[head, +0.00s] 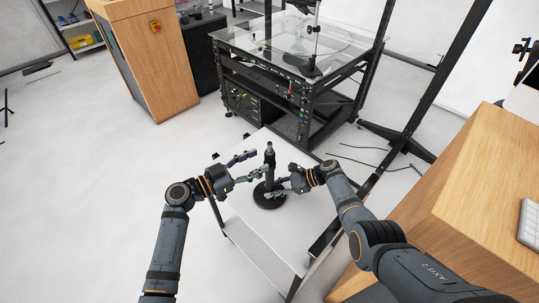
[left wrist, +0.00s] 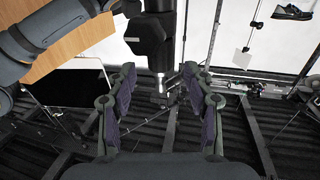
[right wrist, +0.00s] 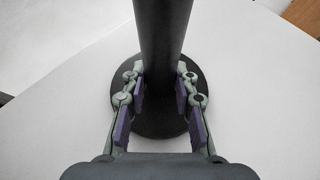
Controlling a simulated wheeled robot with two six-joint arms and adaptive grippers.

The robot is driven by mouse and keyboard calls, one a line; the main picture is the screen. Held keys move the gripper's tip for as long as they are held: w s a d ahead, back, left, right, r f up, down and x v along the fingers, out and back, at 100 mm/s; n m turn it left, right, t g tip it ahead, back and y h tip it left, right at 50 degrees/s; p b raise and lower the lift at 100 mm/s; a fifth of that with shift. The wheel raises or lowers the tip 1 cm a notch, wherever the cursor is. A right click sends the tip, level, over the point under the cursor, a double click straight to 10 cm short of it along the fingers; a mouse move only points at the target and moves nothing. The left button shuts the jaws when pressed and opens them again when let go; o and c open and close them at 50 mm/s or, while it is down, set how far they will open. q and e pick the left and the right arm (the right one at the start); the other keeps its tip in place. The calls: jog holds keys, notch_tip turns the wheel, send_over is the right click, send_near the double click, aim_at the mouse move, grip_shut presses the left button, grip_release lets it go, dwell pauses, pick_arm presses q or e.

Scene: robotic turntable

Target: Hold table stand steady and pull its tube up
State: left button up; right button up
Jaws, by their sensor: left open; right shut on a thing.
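The black table stand (head: 270,204) stands upright, its round base on a small white table. Its tube (head: 269,157) rises from the base; in the right wrist view the stand's column (right wrist: 163,35) fills the top middle. My right gripper (head: 281,184) is low beside the column, above the base, and shut on the column from the right; its fingers flank it in the right wrist view (right wrist: 160,78). My left gripper (head: 260,164) is open and higher up, left of the tube. In the left wrist view a black knob (left wrist: 147,36) shows ahead of the spread fingers (left wrist: 159,75).
The small white table (head: 258,240) has clear surface in front of the stand. Behind it stands a black framed rig with a glass top (head: 265,42). A wooden desk (head: 480,180) is close on the right. A wooden cabinet (head: 155,75) stands at the back left.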

aim_at(269, 155)
pick_arm(q)
jog(key=x, duration=0.5)
jog(key=shift+w+d, duration=0.1)
jog(key=shift+d, duration=0.05)
grip_shut()
